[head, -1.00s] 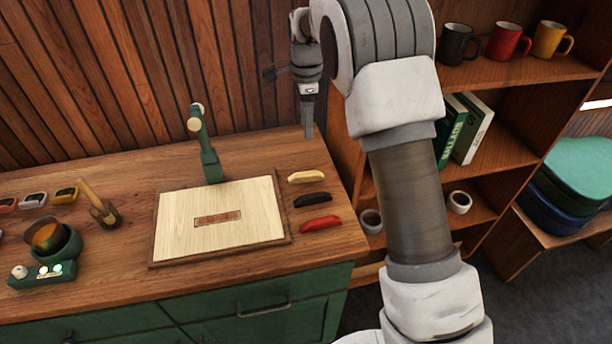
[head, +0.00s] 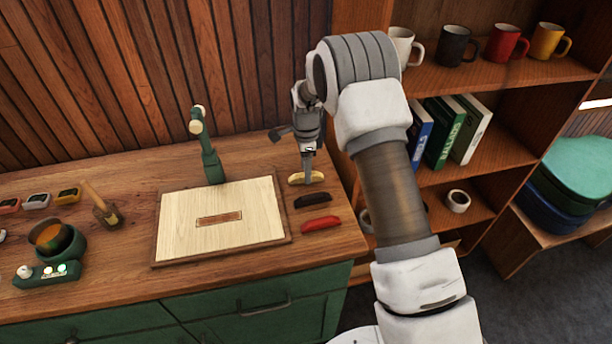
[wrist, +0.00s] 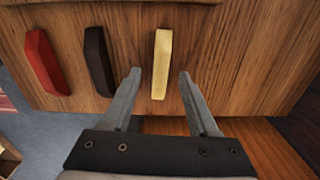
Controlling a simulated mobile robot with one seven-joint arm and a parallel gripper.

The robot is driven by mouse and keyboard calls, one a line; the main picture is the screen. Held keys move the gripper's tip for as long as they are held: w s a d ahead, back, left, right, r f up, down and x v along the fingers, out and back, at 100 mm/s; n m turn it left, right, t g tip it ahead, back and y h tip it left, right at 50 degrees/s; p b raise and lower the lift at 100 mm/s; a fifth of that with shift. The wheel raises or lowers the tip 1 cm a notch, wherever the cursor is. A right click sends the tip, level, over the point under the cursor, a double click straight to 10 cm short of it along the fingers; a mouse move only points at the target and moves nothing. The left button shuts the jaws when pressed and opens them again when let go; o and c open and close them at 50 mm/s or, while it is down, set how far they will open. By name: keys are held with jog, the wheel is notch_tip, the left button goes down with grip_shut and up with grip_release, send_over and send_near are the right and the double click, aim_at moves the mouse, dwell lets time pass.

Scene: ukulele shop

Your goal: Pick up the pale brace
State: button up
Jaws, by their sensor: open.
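The pale brace (head: 296,179) lies on the wooden worktop, right of the framed pale board, at the back of a row of three braces. In the wrist view the pale brace (wrist: 162,64) stands lengthwise between the open fingers, its near end reaching in between the tips. My gripper (head: 307,180) points down at the brace in the head view and partly hides it. In the wrist view my gripper (wrist: 160,74) is open and empty, with a gap on each side of the brace. I cannot tell the exact height of the fingertips above the worktop.
A dark brace (head: 312,200) and a red brace (head: 320,224) lie in front of the pale one. The framed board (head: 222,218) is to the left, with a green clamp-like stand (head: 208,155) behind it. A shelf (head: 500,75) with mugs and books stands at right.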

jog(key=shift+f, duration=0.65)
grip_shut()
jog(key=shift+r, duration=0.15)
